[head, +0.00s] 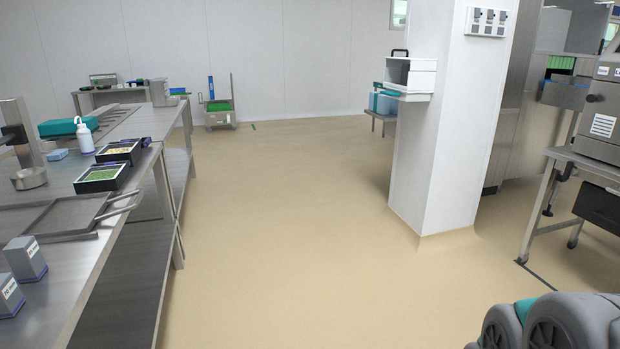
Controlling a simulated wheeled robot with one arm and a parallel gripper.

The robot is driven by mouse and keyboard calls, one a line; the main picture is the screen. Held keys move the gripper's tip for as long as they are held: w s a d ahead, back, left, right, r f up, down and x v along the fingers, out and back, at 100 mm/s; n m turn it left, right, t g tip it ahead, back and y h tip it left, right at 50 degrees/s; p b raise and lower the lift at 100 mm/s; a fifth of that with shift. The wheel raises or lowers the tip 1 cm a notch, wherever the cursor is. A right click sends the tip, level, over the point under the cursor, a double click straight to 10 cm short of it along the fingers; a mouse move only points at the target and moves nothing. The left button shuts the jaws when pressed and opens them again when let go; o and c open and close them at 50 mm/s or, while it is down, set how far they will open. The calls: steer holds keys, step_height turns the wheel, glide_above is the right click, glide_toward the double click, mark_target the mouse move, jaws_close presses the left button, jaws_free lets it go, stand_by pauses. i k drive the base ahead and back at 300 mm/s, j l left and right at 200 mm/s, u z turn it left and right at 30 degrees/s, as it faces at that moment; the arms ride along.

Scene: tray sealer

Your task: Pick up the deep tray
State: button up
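Two black trays stand on the steel bench at the left in the head view. The nearer black tray (97,186) holds something green. The farther black tray (137,154) holds something pale yellow. I cannot tell from here which of them is the deep tray. My gripper is not in view.
The steel bench (70,262) runs along the left, with a metal frame with handles (88,212), two grey boxes (24,259) and a white bottle (84,137). A white pillar (455,130) stands right of centre. A machine on a stand (602,112) is at right. The floor (290,220) between is clear.

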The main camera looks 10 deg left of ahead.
mark_target(125, 150)
steer(key=i+j+u, duration=0.2)
steer(key=i+u, duration=0.15)
steer(key=i, duration=0.25)
steer(key=i+u, duration=0.35)
steer(key=i, duration=0.3)
steer(key=i+l+u, duration=0.15)
steer(key=i+u, duration=0.2)
steer(key=i, duration=0.25)
